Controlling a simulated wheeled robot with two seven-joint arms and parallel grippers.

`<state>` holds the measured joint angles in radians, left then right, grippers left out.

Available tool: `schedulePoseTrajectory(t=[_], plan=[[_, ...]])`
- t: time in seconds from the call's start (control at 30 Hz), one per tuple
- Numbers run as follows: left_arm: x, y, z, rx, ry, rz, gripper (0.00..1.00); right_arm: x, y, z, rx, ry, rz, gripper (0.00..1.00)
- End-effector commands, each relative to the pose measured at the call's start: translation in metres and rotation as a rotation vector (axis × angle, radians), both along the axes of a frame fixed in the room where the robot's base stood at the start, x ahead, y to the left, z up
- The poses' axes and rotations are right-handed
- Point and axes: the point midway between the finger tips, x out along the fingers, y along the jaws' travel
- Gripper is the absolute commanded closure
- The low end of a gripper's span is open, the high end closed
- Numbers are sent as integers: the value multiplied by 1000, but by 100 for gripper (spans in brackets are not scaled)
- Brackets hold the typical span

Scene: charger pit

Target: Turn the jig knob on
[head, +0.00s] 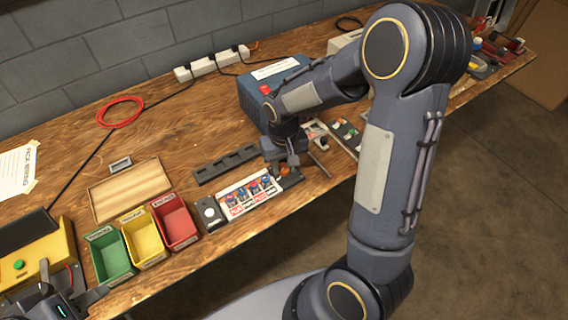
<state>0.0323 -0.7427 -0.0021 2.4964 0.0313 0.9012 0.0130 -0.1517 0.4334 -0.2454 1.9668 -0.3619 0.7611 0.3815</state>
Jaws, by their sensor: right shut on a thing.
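The jig (262,207) is a narrow strip near the table's front edge, with a white labelled panel and several small blue and red parts in a row. A black block with a white round top (209,212) is at its left end. My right gripper (284,168) points down at the jig's right end and is shut on a small orange-red knob (285,171), mostly hidden by the fingers. Which way the knob is turned cannot be told. My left gripper (72,284) is at the lower left, open and empty, near the yellow box.
Green (111,257), yellow (144,238) and red (175,222) bins stand left of the jig. A black slotted rail (226,165) lies behind it. A blue box (254,92) stands behind my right wrist. A yellow box with a green button (36,262) is at left.

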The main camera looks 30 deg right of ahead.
Motion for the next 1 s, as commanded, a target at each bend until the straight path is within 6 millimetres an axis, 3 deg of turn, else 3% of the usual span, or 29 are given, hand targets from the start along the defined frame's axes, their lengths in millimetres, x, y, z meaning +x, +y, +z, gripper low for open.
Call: schedulePoseTrajectory(t=[0.7, 0.73, 0.9, 1.0], plan=[[0, 0, -1, 0, 0, 0, 64, 1, 0, 1, 1, -2, -80, 92], [0, 0, -1, 0, 0, 0, 64, 1, 0, 1, 1, -2, -80, 68], [0, 0, -1, 0, 0, 0, 64, 0, 0, 0, 0, -1, -79, 48], [0, 0, -1, 0, 0, 0, 64, 0, 0, 0, 0, -1, -78, 48]])
